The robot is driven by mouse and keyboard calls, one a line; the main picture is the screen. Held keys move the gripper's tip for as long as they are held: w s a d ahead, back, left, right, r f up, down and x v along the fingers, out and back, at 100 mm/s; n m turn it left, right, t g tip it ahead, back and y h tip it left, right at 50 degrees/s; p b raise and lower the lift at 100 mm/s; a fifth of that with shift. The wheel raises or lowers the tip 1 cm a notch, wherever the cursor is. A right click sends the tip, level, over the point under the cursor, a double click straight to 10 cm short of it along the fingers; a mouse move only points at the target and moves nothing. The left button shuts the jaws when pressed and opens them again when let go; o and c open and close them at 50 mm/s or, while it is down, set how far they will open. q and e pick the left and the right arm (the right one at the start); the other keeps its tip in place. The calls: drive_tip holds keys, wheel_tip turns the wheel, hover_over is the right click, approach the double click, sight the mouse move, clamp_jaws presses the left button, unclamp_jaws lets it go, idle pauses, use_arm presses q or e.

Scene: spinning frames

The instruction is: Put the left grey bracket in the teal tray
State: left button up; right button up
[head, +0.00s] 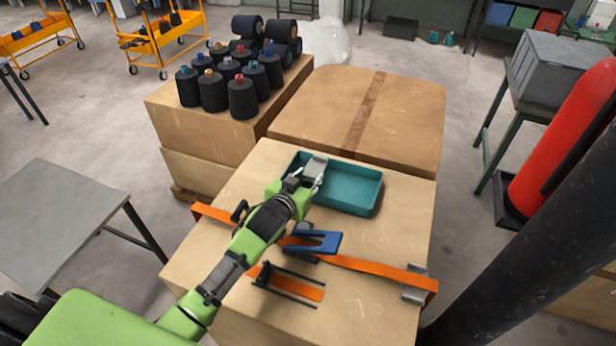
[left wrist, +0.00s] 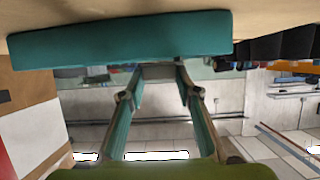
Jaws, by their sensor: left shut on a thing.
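The left grey bracket (head: 316,166) is held in my left gripper (head: 304,182), which is shut on it. The bracket is over the left end of the teal tray (head: 366,205); I cannot tell whether it touches the tray. In the left wrist view, which is upside down, the bracket (left wrist: 158,71) is between the fingertips (left wrist: 159,82), close to the tray wall (left wrist: 120,40). Another grey bracket (head: 414,284) sits at the right end of the orange strap on the box. My right gripper is not in view.
A blue bracket (head: 318,242) and a black forked piece (head: 288,284) lie near the orange strap (head: 370,267), in front of the tray. Black thread cones (head: 243,98) stand on a carton behind left. A closed carton (head: 400,110) is behind the tray. A dark column (head: 530,210) rises at right.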

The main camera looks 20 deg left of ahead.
use_arm(q)
drive_tip(key=o, duration=1.1)
drive_tip(key=v, duration=1.2)
drive_tip(key=shift+r+b, duration=0.1)
drive_tip(key=shift+b, duration=0.25)
